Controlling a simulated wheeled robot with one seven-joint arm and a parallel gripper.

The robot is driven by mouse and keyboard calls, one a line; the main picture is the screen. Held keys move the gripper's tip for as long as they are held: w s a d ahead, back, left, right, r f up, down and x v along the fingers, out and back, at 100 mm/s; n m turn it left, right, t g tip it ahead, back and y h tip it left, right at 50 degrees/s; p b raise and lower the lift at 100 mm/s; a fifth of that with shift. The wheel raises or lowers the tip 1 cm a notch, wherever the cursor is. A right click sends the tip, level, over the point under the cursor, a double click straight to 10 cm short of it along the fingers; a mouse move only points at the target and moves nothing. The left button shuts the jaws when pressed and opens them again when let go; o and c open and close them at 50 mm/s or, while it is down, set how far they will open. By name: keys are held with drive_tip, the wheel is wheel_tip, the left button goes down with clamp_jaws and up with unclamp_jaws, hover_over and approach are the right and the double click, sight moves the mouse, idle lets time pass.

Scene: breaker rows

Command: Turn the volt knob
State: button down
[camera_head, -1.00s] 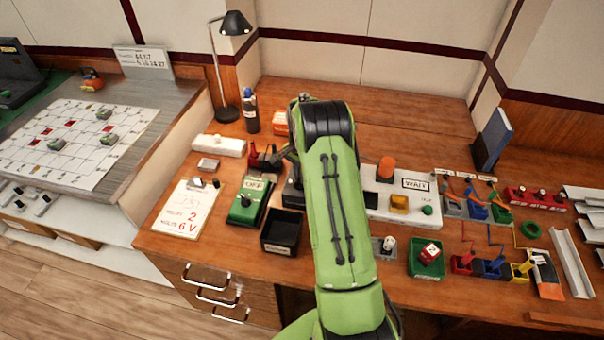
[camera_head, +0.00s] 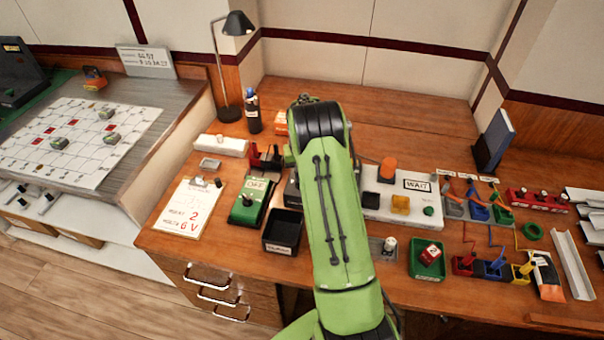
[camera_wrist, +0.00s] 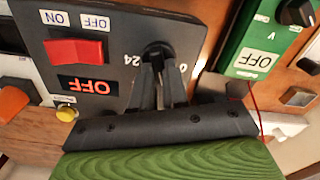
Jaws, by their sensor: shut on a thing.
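In the wrist view, a black round knob (camera_wrist: 156,52) sits on a dark grey panel (camera_wrist: 120,22) between the marks 24 and 0. My gripper (camera_wrist: 158,72) has both fingers closed around this knob. The panel also carries a red rocker switch (camera_wrist: 76,51) beside ON and OFF labels, and a small display (camera_wrist: 87,85) reading OFF in orange. In the head view, my green arm covers the knob, the gripper and most of the panel.
A green box (camera_head: 252,187) marked OFF, with a black knob, stands left of my arm; it also shows in the wrist view (camera_wrist: 245,55). A black tray (camera_head: 270,246) lies in front. A clipboard (camera_head: 180,206) reads 2 and 6 V. A white WAIT panel (camera_head: 417,208) is at right.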

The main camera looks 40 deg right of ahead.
drive_tip(key=shift+r+n, duration=0.1)
drive_tip(key=shift+n, duration=0.4)
drive_tip(key=c, duration=1.1)
unclamp_jaws()
drive_tip(key=shift+c, duration=0.2)
wheel_tip(320, 180, up, 16)
drive_tip(key=p, duration=0.2)
drive_tip(key=shift+p, duration=0.4)
drive_tip(key=shift+f, duration=0.2)
